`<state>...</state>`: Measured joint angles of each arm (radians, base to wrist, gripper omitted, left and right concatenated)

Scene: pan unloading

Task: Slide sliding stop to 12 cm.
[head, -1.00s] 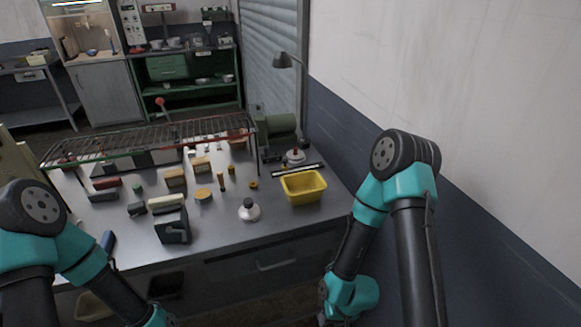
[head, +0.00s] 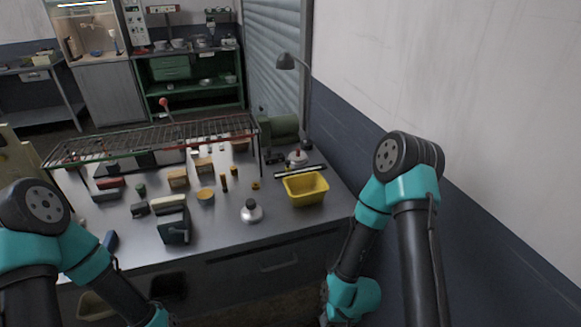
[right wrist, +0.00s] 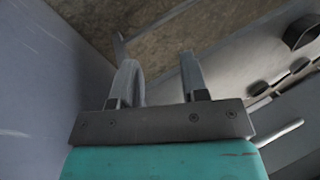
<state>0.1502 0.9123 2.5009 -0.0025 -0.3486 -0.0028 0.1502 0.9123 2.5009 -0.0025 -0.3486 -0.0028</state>
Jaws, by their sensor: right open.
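A dark rail (head: 300,172) with pale marks lies at the back right of the grey workbench (head: 225,232), just behind the yellow bin. I cannot make out the sliding stop or the scale clearly at this size. My right gripper (right wrist: 158,65) is open and empty in the right wrist view, with two grey fingers apart above the floor. In the head view my right arm hangs right of the bench, far from the rail, its fingers out of sight. My left arm is at the lower left, its gripper below the picture edge.
The yellow bin (head: 306,188) stands in front of the rail. A wire rack (head: 150,140) spans the back.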

